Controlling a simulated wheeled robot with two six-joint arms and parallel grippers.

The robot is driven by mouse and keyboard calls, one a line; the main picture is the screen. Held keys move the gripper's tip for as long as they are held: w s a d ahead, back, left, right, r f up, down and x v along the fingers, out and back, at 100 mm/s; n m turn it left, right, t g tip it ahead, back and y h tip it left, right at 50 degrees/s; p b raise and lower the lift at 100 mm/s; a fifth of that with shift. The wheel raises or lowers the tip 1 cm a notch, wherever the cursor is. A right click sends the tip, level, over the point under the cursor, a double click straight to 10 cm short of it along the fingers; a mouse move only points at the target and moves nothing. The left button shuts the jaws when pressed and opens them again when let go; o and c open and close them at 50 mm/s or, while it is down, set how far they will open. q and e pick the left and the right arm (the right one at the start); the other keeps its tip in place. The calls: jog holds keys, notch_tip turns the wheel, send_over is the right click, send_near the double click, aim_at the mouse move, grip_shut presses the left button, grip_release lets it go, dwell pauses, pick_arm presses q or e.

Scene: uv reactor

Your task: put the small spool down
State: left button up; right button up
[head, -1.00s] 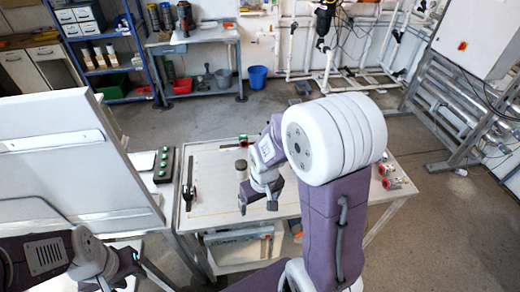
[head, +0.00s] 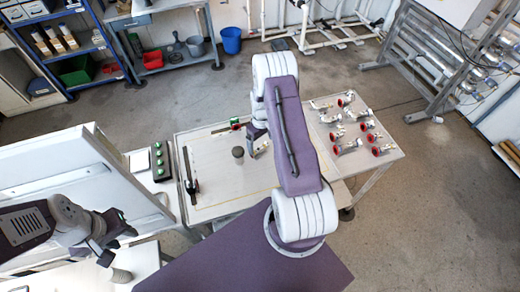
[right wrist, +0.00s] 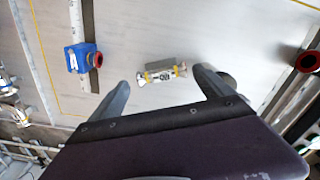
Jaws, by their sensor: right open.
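The small spool (right wrist: 162,72), a short metallic piece with yellow bands and a printed label, lies on the pale table top in the right wrist view. My right gripper (right wrist: 163,92) is open, with one finger on each side of the spool's near edge and a visible gap to it. In the head view my right gripper (head: 258,138) is over the table beside a dark round cylinder (head: 238,152), partly hidden by my arm. The spool cannot be made out clearly there. My left gripper (head: 116,246) hangs at the lower left, away from the table; its jaw opening is unclear.
The table (head: 215,185) has free room at its front left. A green-button box (head: 157,162) stands left of the table.

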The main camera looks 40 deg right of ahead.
aim_at(259, 149)
jog(key=shift+w+f, duration=0.25)
jog(key=shift+f, duration=0.1)
jog(key=shift+w+f+p, duration=0.35)
jog(key=shift+w+f, duration=0.05)
jog(key=shift+f, duration=0.2)
jog(key=shift+w+f+p, duration=0.3)
jog(key=shift+w+f, duration=0.05)
jog(key=shift+f, duration=0.25)
jog(key=f, duration=0.3)
jog(key=shift+s+a+p, duration=0.1)
jog(key=shift+s+p, duration=0.3)
jog(key=shift+s, duration=0.1)
jog(key=shift+w+f, duration=0.2)
jog(key=shift+w, duration=0.05)
jog(key=c, duration=1.2)
jog(key=shift+c, duration=1)
pick_arm(q)
jog(key=shift+w+r, duration=0.8)
jog(key=shift+w, duration=0.2)
pick_arm(e)
jog(key=shift+s+r, duration=0.1)
jog(key=shift+r, duration=0.05)
